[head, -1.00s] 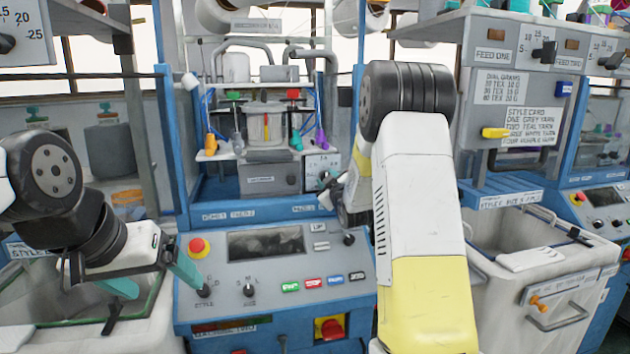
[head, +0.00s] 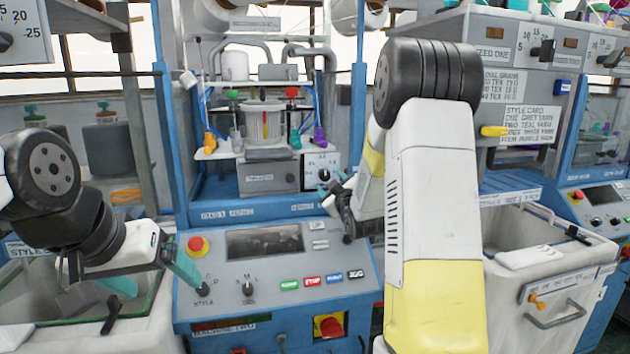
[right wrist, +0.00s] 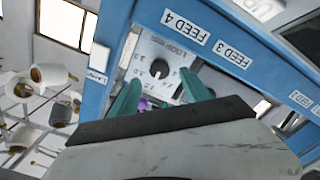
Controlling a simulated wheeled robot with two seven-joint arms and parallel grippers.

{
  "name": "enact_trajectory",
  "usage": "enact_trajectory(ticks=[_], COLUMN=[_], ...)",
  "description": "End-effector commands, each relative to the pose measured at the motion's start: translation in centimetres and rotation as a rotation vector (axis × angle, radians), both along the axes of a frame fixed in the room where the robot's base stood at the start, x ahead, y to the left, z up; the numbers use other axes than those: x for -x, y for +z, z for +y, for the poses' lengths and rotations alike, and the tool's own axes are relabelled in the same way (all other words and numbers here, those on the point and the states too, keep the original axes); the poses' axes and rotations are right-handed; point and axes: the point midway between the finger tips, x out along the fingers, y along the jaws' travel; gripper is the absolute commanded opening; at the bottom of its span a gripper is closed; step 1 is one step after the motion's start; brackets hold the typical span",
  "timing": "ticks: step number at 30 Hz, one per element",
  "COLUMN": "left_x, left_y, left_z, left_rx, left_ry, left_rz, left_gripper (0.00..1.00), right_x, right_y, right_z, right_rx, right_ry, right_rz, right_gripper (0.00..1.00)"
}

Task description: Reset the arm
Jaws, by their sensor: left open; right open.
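My left gripper (head: 150,277) has teal fingers, spread apart and empty, above the left bin beside the control panel. My right arm stands large in front of the right part of the machine. Its gripper (head: 335,197) is partly hidden behind the arm, near the loop dial box at the upper right of the panel. In the right wrist view the right gripper's teal fingers (right wrist: 160,98) are apart with nothing between them. Beyond them is the loop dial (right wrist: 160,68), next to the FEED 4 and FEED 3 labels.
The control panel (head: 215,270) has a red stop button (head: 198,245), knobs, coloured buttons and a red-yellow switch (head: 329,326). A white bin (head: 560,285) stands at right. A style card (head: 530,125) hangs on the feed cabinet. Yarn cones (right wrist: 50,75) show in the right wrist view.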

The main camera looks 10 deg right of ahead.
Motion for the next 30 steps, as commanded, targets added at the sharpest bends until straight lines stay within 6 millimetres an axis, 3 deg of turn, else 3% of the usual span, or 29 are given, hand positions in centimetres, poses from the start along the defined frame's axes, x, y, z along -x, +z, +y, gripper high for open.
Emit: enact_trajectory(ticks=[6,20,23,26,30], left_x=[0.0,0.0,0.0,0.0,0.0], left_y=[0.0,0.0,0.0,0.0,0.0], left_z=[0.0,0.0,0.0,0.0,0.0], left_rx=[0.000,0.000,0.000,0.000,0.000], left_ry=[0.000,0.000,0.000,0.000,0.000], left_rz=[0.000,0.000,0.000,0.000,0.000], left_gripper=[0.85,0.85,0.85,0.85,0.85], right_x=[2.1,2.9,4.6,7.7,13.8], right_y=[0.0,0.8,1.8,2.7,3.2], right_z=[-0.1,-0.1,0.1,0.8,2.5], right_rx=[0.001,-0.041,-0.121,-0.234,-0.391], right_ry=[-0.001,-0.010,-0.026,-0.046,-0.072], right_rz=[0.000,0.041,0.127,0.255,0.452], right_gripper=[0.55,0.55,0.55,0.55,0.55])
